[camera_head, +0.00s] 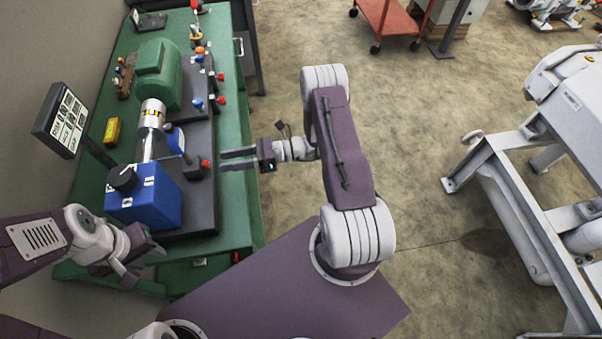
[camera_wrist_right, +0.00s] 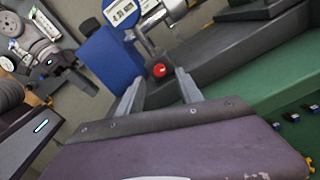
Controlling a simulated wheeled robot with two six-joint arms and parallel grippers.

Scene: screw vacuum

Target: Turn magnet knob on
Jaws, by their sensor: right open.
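A red knob (camera_head: 205,163) sits on a small dark block at the right edge of the dark machine base. In the right wrist view the red knob (camera_wrist_right: 159,70) shows between my fingertips, ahead of them. My right gripper (camera_head: 222,160) is open and empty, its fingers pointing left at the knob with a small gap. A blue box (camera_head: 145,207) with a black round knob (camera_head: 123,179) on top stands at the near end of the base. No label tells which knob is the magnet knob. My left gripper (camera_head: 143,262) is open and empty, near the blue box's front.
A green bench (camera_head: 237,205) carries the dark base (camera_head: 203,220), a green motor (camera_head: 158,72), a blue-rimmed gauge (camera_head: 177,141) and several small valves. A tilted screen (camera_head: 66,122) stands at the left. The floor right of my right arm is open up to a grey machine frame (camera_head: 490,165).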

